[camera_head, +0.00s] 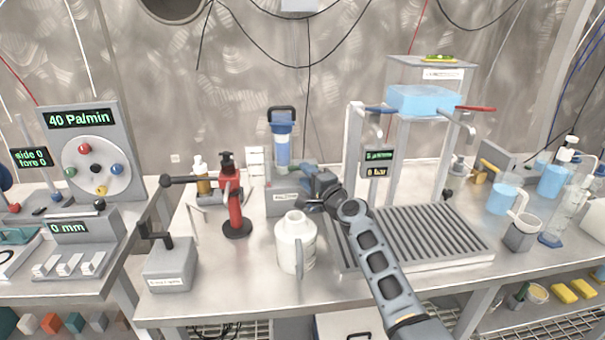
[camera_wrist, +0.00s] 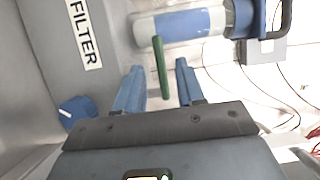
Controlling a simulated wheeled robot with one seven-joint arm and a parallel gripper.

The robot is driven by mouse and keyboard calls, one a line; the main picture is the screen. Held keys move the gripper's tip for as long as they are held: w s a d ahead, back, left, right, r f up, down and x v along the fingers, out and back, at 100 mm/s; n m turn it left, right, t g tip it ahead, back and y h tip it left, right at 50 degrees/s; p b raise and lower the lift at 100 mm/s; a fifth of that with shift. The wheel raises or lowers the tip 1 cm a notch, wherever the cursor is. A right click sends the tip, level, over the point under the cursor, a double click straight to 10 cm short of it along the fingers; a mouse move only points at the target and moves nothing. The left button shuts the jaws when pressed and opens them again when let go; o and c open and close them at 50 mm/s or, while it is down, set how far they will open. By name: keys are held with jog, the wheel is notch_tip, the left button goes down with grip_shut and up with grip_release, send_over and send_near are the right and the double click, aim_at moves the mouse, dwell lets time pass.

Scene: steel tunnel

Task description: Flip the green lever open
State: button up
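The green lever (camera_wrist: 160,67) is a thin rod beside the filter unit's clear and blue cylinder (camera_wrist: 180,25). In the wrist view it stands between the two blue fingers of my gripper (camera_wrist: 159,75), with a gap visible on each side. My gripper is open. In the head view my gripper (camera_head: 318,187) is at the right side of the filter unit (camera_head: 284,203), a grey box with the upright cylinder (camera_head: 283,150) on top. I cannot make out the lever clearly in the head view. Whether its base is touched is hidden.
A blue knob (camera_wrist: 77,110) sits on the filter box near my left finger. A white jug (camera_head: 295,245) stands in front of the unit.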

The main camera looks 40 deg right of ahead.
jog(key=shift+x, duration=1.5)
grip_shut()
